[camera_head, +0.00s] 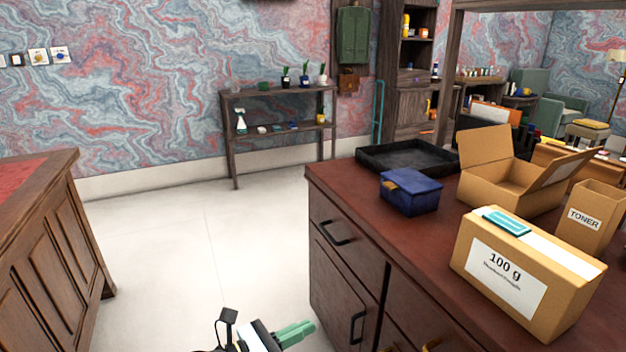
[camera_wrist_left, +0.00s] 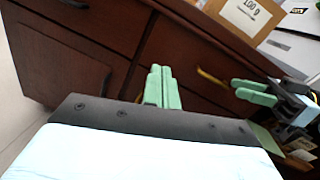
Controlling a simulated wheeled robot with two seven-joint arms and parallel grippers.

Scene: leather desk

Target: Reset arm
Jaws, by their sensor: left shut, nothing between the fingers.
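My left gripper (camera_head: 296,332) shows at the bottom of the head view, in front of the desk's drawers and below the desktop. Its green fingers are together with nothing between them. They also show in the left wrist view (camera_wrist_left: 162,88), pointing toward the wooden front. My right gripper (camera_wrist_left: 256,92) shows at the right of the left wrist view, its green fingers pointing left; whether they are parted is unclear. It does not show in the head view.
The red-topped desk (camera_head: 345,178) holds a dark tray (camera_head: 372,158), a blue box (camera_head: 410,192), an open carton (camera_head: 488,188), a "100 g" box (camera_head: 505,277) and a "TONER" box (camera_head: 585,218). Clear pale floor (camera_head: 190,250) lies left of it, before another wooden desk (camera_head: 50,250).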

